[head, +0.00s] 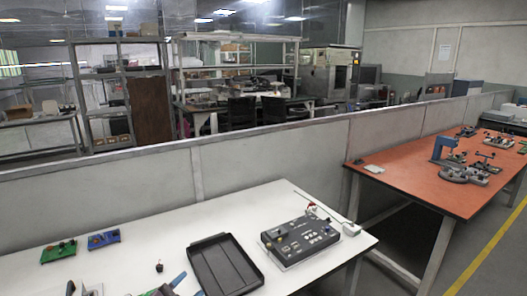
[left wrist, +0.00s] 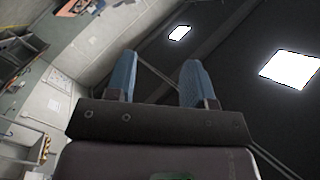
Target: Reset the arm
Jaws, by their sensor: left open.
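My left gripper (head: 189,285) shows only in part at the bottom edge of the head view, just left of the black tray. In the left wrist view the left gripper (left wrist: 160,78) has its two blue fingers spread apart, with nothing between them. The wrist camera looks out at the room's walls and dark ceiling with bright lights, not at the table. My right gripper is in neither view.
The white table (head: 150,235) bears an empty black tray (head: 222,262), a dark control box (head: 300,238), a green block (head: 58,252), a blue block (head: 104,239) and a small dark part (head: 159,267). A partition (head: 255,150) runs behind. An orange table (head: 410,178) stands at right.

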